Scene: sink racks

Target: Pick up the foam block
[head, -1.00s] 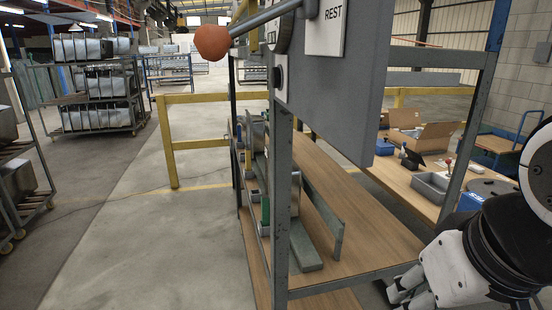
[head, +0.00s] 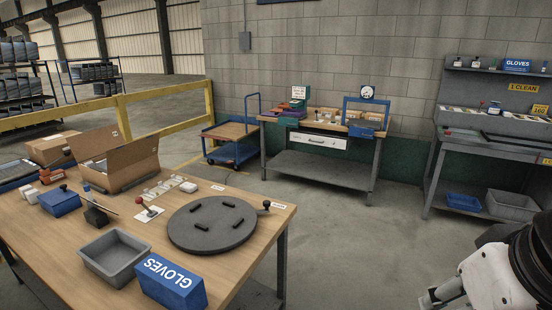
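I cannot pick out a foam block for certain in the head view; the small items on the benches are too small to tell. My gripper (head: 432,299) shows only in part at the bottom right corner, over the floor and apart from every bench. Its fingers are cut by the picture's lower edge, so whether they are open is unclear. No object shows in it.
A wooden table (head: 235,198) at the left front bears a grey bin (head: 116,258), a blue gloves box (head: 172,284), a dark round plate (head: 212,223) and a cardboard box (head: 125,165). A workbench (head: 322,168) and grey station (head: 490,155) stand behind. Floor between is clear.

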